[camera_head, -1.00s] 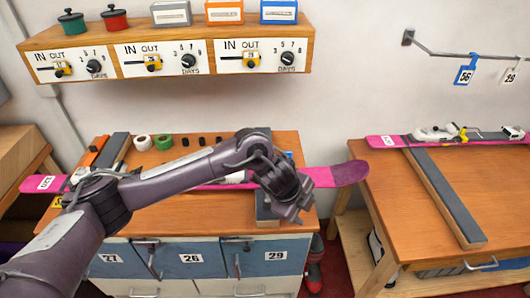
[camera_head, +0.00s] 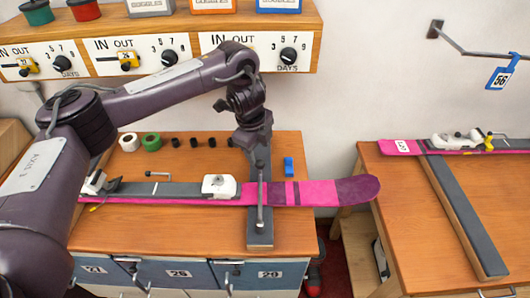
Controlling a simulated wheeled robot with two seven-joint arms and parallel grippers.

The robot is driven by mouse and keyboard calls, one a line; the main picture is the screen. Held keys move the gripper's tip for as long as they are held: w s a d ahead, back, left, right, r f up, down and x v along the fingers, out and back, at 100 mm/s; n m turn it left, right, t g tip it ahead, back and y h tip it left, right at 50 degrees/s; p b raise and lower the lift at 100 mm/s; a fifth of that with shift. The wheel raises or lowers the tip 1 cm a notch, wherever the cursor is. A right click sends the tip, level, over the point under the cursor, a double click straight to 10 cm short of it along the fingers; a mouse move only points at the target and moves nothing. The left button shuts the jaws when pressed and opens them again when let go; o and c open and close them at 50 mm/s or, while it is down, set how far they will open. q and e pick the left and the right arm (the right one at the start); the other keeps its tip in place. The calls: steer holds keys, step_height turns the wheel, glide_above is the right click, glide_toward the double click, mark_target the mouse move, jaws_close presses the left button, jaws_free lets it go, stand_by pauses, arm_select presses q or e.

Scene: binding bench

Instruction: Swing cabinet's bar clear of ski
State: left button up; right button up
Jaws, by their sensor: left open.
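The pink-and-grey ski (camera_head: 325,192) lies across the top of the wooden cabinet (camera_head: 180,232), its pink tip overhanging the right edge. A thin metal bar (camera_head: 260,208) with a rounded end lies across the ski's pink part, above a dark padded support (camera_head: 260,239). A shorter metal bar (camera_head: 158,176) shows at the ski's back edge, further left. My left gripper (camera_head: 256,150) is open and points down just behind the ski, above the far end of the long bar. Whether its fingers touch the bar cannot be told. My right gripper is not in view.
A wall shelf with dials (camera_head: 290,54) hangs behind my arm. Tape rolls (camera_head: 151,141) and small dark pegs stand at the cabinet's back; a blue block (camera_head: 288,166) lies right of my gripper. A second bench (camera_head: 410,215) with another ski stands right, across a gap.

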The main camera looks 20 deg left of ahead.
mark_target(260, 161)
arm_select(q)
steer(key=shift+f, duration=0.4)
step_height(260, 161, down, 4)
steer(key=shift+s+d+r+p, duration=0.15)
steer(key=shift+r+p, duration=0.1)
steer(key=shift+p, duration=0.6)
steer(key=shift+w+d+f, duration=0.1)
steer(key=shift+w+f, duration=0.1)
steer(key=shift+f, duration=0.35)
steer(key=shift+w+f, duration=0.2)
steer(key=shift+f, duration=0.3)
steer(key=shift+w+f, duration=0.15)
steer(key=shift+f, duration=0.25)
jaws_close()
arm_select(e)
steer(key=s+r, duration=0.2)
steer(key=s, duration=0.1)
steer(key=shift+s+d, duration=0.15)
